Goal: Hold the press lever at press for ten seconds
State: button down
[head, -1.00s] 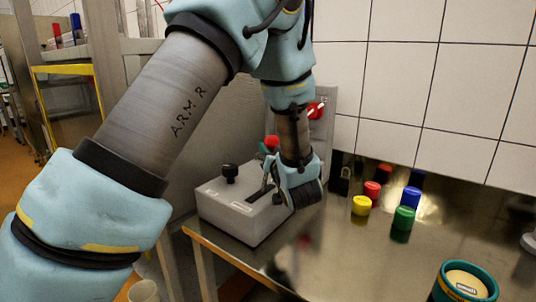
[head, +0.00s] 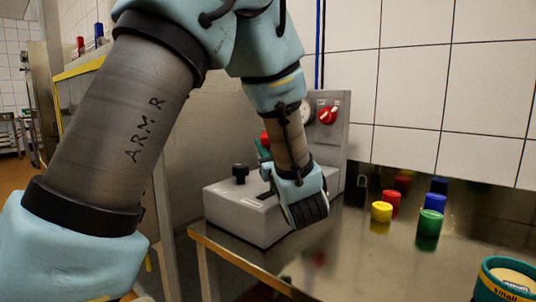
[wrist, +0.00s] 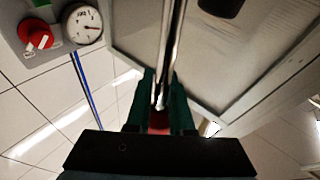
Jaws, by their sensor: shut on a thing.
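The press lever shows in the wrist view as a thin metal rod (wrist: 172,50) running down to a red knob (wrist: 160,120). My gripper (wrist: 162,100) has its two dark green fingers shut on the lever at the red knob. In the head view the red knob (head: 265,139) shows just left of my wrist, with the green fingers partly seen beside it. My wrist hides most of the lever there. The grey press box (head: 235,213) sits at the table's left end, with a dark slot and a black knob (head: 240,172) on top.
A grey panel (head: 338,155) behind the box carries a red dial (head: 328,115) and a round gauge (wrist: 83,25). Yellow (head: 381,212), red (head: 391,200), blue (head: 438,187) and green (head: 430,222) pieces stand on the metal table. A teal mould (head: 505,282) is at the front right.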

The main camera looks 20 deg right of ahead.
jog(key=shift+r, duration=0.2)
jog(key=c, duration=0.9)
grip_release()
jog(key=shift+a, duration=0.1)
jog(key=shift+f, duration=0.1)
jog(key=shift+s, duration=0.1)
jog(key=b+v, duration=0.2)
jog(key=v, duration=0.8)
jog(key=shift+s+b, duration=0.35)
jog(key=shift+s, duration=0.05)
